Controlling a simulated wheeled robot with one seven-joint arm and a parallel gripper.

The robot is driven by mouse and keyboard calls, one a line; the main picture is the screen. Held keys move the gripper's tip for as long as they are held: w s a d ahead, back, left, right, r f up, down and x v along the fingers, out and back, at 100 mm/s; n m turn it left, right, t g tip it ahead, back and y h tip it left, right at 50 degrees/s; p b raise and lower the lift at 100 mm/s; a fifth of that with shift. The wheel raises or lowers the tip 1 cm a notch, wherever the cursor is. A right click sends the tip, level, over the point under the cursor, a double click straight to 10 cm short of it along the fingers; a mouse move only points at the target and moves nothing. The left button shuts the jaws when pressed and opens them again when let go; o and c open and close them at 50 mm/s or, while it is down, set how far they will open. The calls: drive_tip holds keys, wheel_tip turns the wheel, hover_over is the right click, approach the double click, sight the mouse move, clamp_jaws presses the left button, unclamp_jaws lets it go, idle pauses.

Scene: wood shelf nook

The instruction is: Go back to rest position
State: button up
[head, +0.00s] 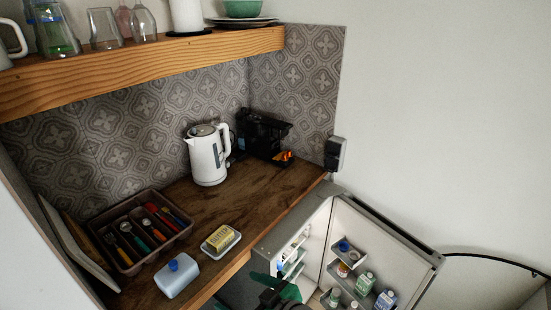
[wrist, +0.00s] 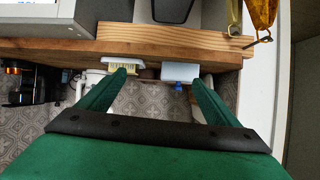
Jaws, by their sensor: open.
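My gripper (wrist: 158,78) is open and empty, with its two green fingers spread apart in the wrist view. In the head view, part of my gripper (head: 280,290) shows at the bottom edge, in front of the open fridge and below the counter's front edge. Beyond the fingers in the wrist view are a butter dish (wrist: 108,62) and a pale blue lid (wrist: 178,72). In the head view the dish (head: 211,249) holds yellow butter (head: 220,238), and the lid (head: 176,281) with a blue knob lies apart from it on the counter.
The open fridge door (head: 392,240) with bottles stands right of my gripper. The wooden counter (head: 220,208) holds a cutlery tray (head: 120,264), a white kettle (head: 207,160) and a black coffee machine (head: 262,132). A wooden shelf (head: 150,68) with glasses hangs above.

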drive_tip(key=s+d+f+m+t+h, duration=0.2)
drive_tip(key=s+d+f+m+h, duration=0.15)
drive_tip(key=s+f+m, duration=0.35)
drive_tip(key=s+d+f+m+t+h, duration=0.3)
drive_tip(key=s+f+h, duration=0.15)
drive_tip(key=f, duration=0.35)
drive_tip(key=s+d+r+t, duration=0.1)
drive_tip(key=s+r, duration=0.2)
drive_tip(key=s, duration=0.6)
drive_tip(key=s+r+t+h, duration=0.1)
drive_tip(key=s+r, duration=0.1)
drive_tip(key=s, duration=0.7)
drive_tip(key=shift+d+r+t+h, duration=0.3)
drive_tip(key=shift+d+r, duration=0.05)
drive_tip(key=shift+r, duration=0.05)
drive_tip(key=shift+w, duration=0.1)
